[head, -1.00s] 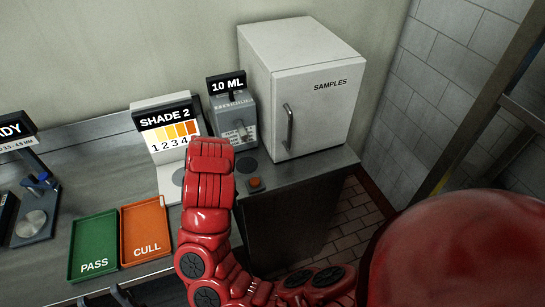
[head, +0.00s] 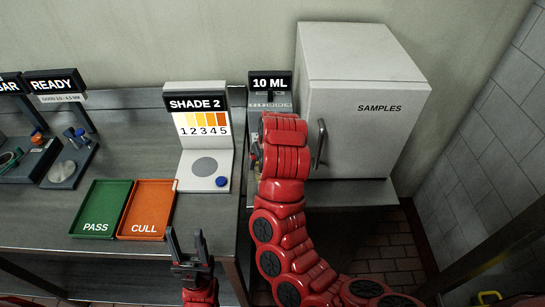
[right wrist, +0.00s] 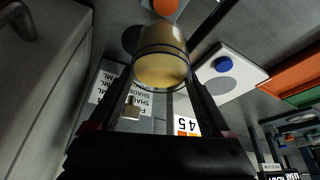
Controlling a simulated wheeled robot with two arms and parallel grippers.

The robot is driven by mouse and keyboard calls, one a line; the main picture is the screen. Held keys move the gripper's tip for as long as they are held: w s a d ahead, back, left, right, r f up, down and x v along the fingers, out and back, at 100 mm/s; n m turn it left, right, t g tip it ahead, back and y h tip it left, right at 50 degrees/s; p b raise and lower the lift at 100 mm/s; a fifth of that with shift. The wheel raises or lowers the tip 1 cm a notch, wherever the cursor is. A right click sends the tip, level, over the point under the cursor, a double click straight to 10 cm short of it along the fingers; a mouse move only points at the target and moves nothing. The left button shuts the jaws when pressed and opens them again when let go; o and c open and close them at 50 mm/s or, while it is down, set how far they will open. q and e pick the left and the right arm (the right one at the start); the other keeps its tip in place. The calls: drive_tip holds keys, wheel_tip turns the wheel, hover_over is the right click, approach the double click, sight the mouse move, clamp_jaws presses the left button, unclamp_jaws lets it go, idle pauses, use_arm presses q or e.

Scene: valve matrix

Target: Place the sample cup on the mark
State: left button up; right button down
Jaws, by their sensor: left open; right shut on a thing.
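The sample cup (right wrist: 161,66), metallic with an amber tone, sits between the fingertips of my right gripper (right wrist: 166,48), which is shut on it. In the head view, my red right arm covers the cup and most of that gripper, in front of the 10 ML dispenser (head: 270,85). A round grey mark (head: 204,166) lies bare on the white SHADE 2 stand's base; it also shows in the right wrist view (right wrist: 220,90). A dark disc (right wrist: 130,39) shows beside the cup. My left gripper (head: 187,240) is open and empty at the counter's front edge.
A blue button (head: 221,181) is beside the grey mark. Green PASS (head: 100,205) and orange CULL (head: 150,205) trays lie left of the stand. The white SAMPLES cabinet (head: 360,80) stands close to the right. The READY station (head: 66,168) is at the far left.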

drive_tip(key=w+f+p, duration=0.1)
drive_tip(key=w+d+f+p, duration=0.1)
drive_tip(key=w, duration=0.1)
drive_tip(key=w+f+p, duration=0.1)
drive_tip(key=w+f, duration=0.1)
drive_tip(key=shift+w+d+p, duration=0.15)
drive_tip(key=shift+d+p, duration=0.15)
drive_tip(key=shift+d, duration=0.1)
drive_tip(key=shift+f+b, duration=0.2)
drive_tip(key=shift+b, duration=0.1)
unclamp_jaws()
drive_tip(key=shift+r, duration=0.1)
